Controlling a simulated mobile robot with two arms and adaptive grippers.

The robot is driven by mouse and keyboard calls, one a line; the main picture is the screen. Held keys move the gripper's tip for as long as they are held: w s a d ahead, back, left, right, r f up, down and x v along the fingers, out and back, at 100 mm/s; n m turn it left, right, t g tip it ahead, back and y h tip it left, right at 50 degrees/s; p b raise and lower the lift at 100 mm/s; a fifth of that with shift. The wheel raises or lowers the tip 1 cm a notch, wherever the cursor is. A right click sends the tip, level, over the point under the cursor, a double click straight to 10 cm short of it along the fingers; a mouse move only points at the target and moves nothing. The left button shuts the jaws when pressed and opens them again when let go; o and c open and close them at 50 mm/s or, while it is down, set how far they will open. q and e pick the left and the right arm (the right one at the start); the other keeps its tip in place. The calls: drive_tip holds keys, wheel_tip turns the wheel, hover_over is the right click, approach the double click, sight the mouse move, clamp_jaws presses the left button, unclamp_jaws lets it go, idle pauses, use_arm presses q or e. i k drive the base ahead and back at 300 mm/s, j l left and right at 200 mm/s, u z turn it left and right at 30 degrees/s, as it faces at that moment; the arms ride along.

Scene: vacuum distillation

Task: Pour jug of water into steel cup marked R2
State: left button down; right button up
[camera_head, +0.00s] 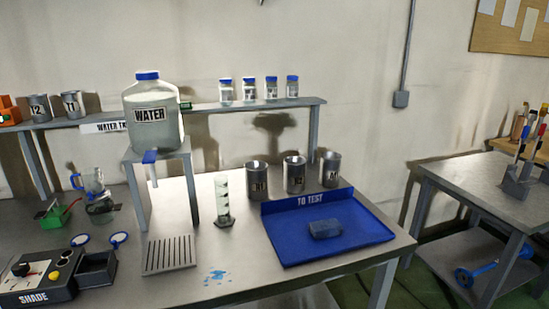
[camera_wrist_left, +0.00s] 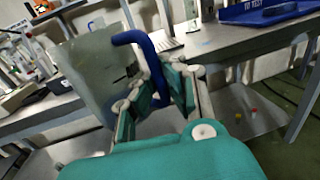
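Three steel cups stand in a row at the back of the bench in the head view. The middle cup (camera_head: 294,177) has a small label that looks like R2, though it is hard to read. The left cup (camera_head: 257,181) and the right cup (camera_head: 330,170) are also labelled. In the left wrist view, my left gripper (camera_wrist_left: 158,92) is closed around the blue handle of a large translucent jug (camera_wrist_left: 95,70). The jug looks tilted in this view, and its water level is unclear. My right gripper is in neither view.
A WATER tank (camera_head: 153,115) stands on a stand above a drain grate (camera_head: 169,255). A clear cylinder (camera_head: 222,200) stands left of the cups.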

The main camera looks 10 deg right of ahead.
sight(294, 166)
drive_tip(key=i+l+u, duration=0.2)
drive_tip(key=l, duration=0.75)
drive_tip(key=l+u, duration=0.2)
drive_tip(key=l, duration=2.55)
drive_tip(key=i+u, duration=0.05)
drive_tip(key=i, duration=0.05)
